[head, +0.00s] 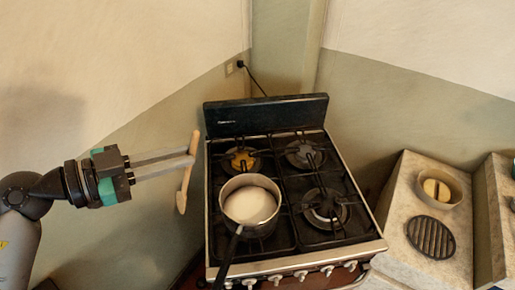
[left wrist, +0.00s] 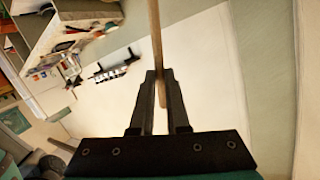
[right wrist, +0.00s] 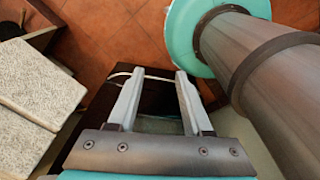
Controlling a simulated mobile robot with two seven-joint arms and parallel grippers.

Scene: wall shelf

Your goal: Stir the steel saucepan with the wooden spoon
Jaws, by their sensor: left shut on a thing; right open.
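The steel saucepan (head: 251,203) sits on the front left burner of the stove, with pale contents inside and its dark handle pointing toward the front. The wooden spoon (head: 183,187) hangs nearly upright to the left of the stove, its wide end down. My left gripper (head: 190,156) is shut on the spoon's upper part, left of the saucepan and apart from it. In the left wrist view the spoon (left wrist: 156,40) runs between the two fingers. My right gripper (right wrist: 155,78) shows only in the right wrist view, open and empty.
The black stove (head: 273,253) has several burners; the other burners are bare. To its right, a stone counter (head: 400,248) holds a round grate (head: 431,237) and a bowl (head: 454,184) with something yellowish in it. A wall stands behind.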

